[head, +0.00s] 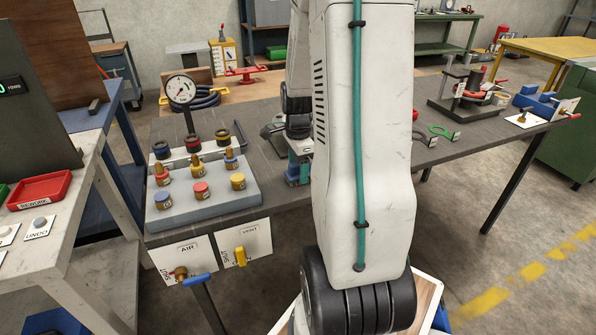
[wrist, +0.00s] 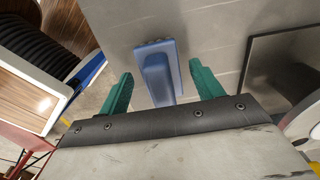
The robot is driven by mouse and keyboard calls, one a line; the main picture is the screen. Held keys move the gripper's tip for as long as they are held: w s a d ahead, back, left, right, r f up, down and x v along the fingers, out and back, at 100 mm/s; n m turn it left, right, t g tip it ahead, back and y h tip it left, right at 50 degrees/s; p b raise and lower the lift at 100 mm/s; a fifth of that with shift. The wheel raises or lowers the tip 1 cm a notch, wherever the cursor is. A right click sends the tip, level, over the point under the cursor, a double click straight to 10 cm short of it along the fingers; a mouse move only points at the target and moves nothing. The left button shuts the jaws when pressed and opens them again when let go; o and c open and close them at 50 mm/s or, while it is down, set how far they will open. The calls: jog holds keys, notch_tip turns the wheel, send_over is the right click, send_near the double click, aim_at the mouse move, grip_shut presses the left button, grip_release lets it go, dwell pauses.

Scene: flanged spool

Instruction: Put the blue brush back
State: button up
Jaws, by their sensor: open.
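The blue brush (wrist: 158,72) lies on the grey tabletop in the wrist view, with its long narrow part pointing toward my gripper. My gripper (wrist: 161,68) is open and empty, its two green fingers on either side of the brush in the picture. Gaps show between the brush and both fingers. I cannot tell how far the fingers are above the table. In the head view my gripper (head: 299,166) is low over the dark table, and a bit of blue (head: 292,181) shows at its fingers, mostly hidden. My arm covers the middle of that view.
Left of my gripper, a grey panel (head: 205,210) holds colored knobs and rings, with a gauge (head: 181,90) behind. Air and vent valves (head: 240,256) hang at the table's front. A dark square plate (wrist: 285,62) lies right of the brush. Fixtures (head: 470,95) stand farther right.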

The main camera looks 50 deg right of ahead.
notch_tip(320, 180, up, 10)
jog(key=shift+r, duration=0.2)
jog(key=s+a+r+n, duration=0.1)
jog(key=a+r+n, duration=0.4)
jog(key=a, duration=0.4)
jog(key=s+a+r+n, duration=0.1)
jog(key=a+r+n, duration=0.2)
jog(key=a+n, duration=0.55)
jog(key=s+a+r+n+t, duration=0.1)
jog(key=s+a+n, duration=0.9)
jog(key=a+n, duration=0.1)
jog(key=shift+s+a, duration=0.4)
jog(key=shift+a, duration=0.4)
jog(key=shift+r, duration=0.1)
